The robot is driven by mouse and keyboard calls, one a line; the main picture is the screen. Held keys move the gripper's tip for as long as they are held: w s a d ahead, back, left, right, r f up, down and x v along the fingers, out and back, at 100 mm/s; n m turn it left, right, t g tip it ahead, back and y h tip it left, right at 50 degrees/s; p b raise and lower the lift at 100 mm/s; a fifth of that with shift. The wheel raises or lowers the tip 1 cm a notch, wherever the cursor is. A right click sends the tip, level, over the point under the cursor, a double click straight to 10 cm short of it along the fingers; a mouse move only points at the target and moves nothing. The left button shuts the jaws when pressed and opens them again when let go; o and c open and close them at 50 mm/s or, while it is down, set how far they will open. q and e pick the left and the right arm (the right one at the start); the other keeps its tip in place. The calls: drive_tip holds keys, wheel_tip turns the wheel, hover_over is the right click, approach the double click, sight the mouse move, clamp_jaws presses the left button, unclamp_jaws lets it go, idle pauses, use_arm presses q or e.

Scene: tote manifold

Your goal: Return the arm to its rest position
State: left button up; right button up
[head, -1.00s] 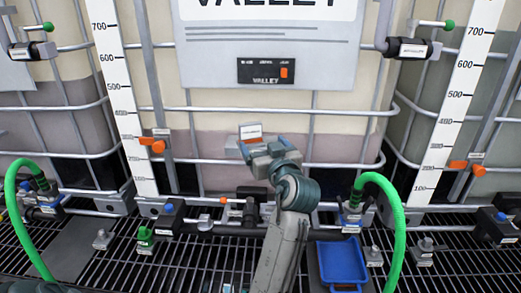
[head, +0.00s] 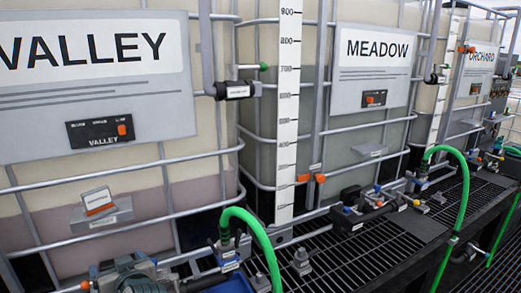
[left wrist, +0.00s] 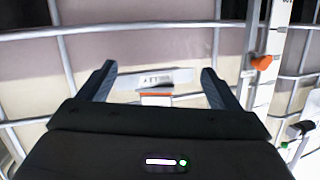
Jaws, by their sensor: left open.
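My left gripper (left wrist: 158,69) is open in the left wrist view, with its two dark fingers apart and nothing held between them. Beyond and between the fingers is a small grey holder (left wrist: 168,77) on the tote front, with an orange-edged card (left wrist: 156,99) at it. In the head view the card (head: 98,200) stands tilted on the grey holder (head: 103,218) below the VALLEY sign. My right gripper is not in view.
The VALLEY tote sign (head: 95,85) and cage bars are close at the left. A green hose (head: 250,228) arches over the black grating (head: 340,262). The MEADOW sign (head: 373,68) and ORCHARD sign (head: 478,65) are farther right.

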use_arm(q)
drive_tip(key=s+d+f+m+g+h, duration=0.3)
drive_tip(key=s+f+m+h, duration=0.25)
drive_tip(key=s+f, duration=0.95)
drive_tip(key=s+d+f+m+g+h, duration=0.2)
drive_tip(key=s+f, duration=0.2)
drive_tip(key=s, duration=0.3)
drive_tip(key=s+d+f+m+g+h, duration=0.1)
drive_tip(key=s+d+f+g+h, duration=0.15)
drive_tip(key=s+f, duration=0.4)
wheel_tip(320, 180, down, 30)
drive_tip(key=s+a+b, duration=0.1)
drive_tip(key=a+b, duration=0.2)
drive_tip(key=s+f+g+b, duration=0.1)
drive_tip(key=s+f+g, duration=0.1)
drive_tip(key=s+f, duration=1.6)
wheel_tip(320, 180, down, 3)
drive_tip(key=shift+a+f+b, duration=0.2)
drive_tip(key=shift+a+b, duration=0.1)
drive_tip(key=shift+a, duration=0.15)
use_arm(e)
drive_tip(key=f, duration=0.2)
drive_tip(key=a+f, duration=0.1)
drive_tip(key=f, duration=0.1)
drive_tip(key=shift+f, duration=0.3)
use_arm(q)
drive_tip(key=shift+n, duration=0.25)
